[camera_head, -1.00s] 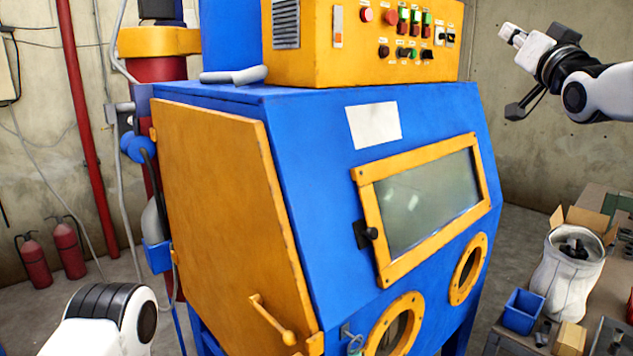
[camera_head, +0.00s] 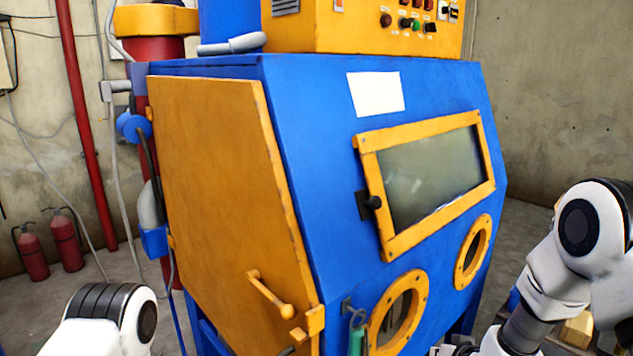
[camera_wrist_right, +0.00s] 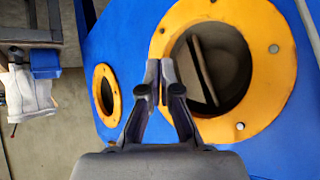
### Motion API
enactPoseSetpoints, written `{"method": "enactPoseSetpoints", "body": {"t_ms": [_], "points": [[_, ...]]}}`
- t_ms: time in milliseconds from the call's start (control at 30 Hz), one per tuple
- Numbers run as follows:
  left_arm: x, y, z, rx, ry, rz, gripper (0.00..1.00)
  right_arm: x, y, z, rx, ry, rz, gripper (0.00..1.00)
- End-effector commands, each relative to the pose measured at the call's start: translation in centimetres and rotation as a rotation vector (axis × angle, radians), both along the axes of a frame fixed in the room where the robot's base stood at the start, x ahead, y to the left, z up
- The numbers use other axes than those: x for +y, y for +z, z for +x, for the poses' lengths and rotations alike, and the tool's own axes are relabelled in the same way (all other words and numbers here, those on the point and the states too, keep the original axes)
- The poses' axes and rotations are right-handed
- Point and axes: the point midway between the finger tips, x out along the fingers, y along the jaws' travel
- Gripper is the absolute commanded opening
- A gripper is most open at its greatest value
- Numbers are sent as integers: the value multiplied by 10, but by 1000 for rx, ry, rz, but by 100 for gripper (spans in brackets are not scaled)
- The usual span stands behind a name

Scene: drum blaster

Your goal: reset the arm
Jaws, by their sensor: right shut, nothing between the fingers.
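My right arm comes down at the lower right of the head view, in front of the blue blasting cabinet (camera_head: 310,150). My right gripper (camera_wrist_right: 161,78) shows in the wrist view, its two dark fingers together with nothing between them. Its tips appear before the blue front, at the left side of a yellow-ringed glove port (camera_wrist_right: 270,95). I cannot tell whether they touch it. In the head view this gripper is mostly cut off by the bottom edge. Of my left arm only a white link shows at the lower left; its gripper is out of view.
The cabinet has a yellow side door (camera_head: 215,180) with a handle (camera_head: 268,292), and a yellow-framed window (camera_head: 430,185). Red fire extinguishers (camera_head: 32,252) stand at the far left. A blue bin (camera_wrist_right: 44,64) and a white sack (camera_wrist_right: 28,95) show in the wrist view.

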Motion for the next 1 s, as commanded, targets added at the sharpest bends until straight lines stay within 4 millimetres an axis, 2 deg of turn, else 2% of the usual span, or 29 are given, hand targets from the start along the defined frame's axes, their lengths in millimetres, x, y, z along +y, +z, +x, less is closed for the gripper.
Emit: {"method": "enactPoseSetpoints", "body": {"t_ms": [33, 100, 167, 200, 267, 300, 333, 400, 500, 567, 633, 1000], "points": [[0, -10, 0, 0, 0, 0, 62, 3, -45, -30, 85, 6, -9, 0], [0, -17, 0, 0, 0, 0, 62, 6, -93, -73, 197, 14, -25, 0], [0, -23, 0, 0, 0, 0, 62, 8, -130, -114, 295, 21, -37, 0], [0, -27, 0, 0, 0, 0, 62, 9, -153, -143, 362, 26, -47, 0], [0, -34, 0, 0, 0, 0, 62, 11, -184, -189, 463, 37, -62, 0], [0, -38, 0, 0, 0, 0, 62, 12, -201, -221, 532, 44, -72, 0], [0, -41, 0, 0, 0, 0, 62, 12, -212, -243, 582, 50, -78, 0], [0, -46, 0, 0, 0, 0, 62, 12, -230, -291, 685, 63, -94, 0], [0, -50, 0, 0, 0, 0, 62, 11, -241, -339, 787, 77, -111, 0], [0, -51, 0, 0, 0, 0, 62, 11, -243, -355, 820, 83, -116, 0], [0, -51, 0, 0, 0, 0, 62, 11, -243, -362, 835, 86, -119, 0], [0, -51, 0, 0, 0, 0, 62, 11, -243, -362, 835, 86, -119, 0]]}}
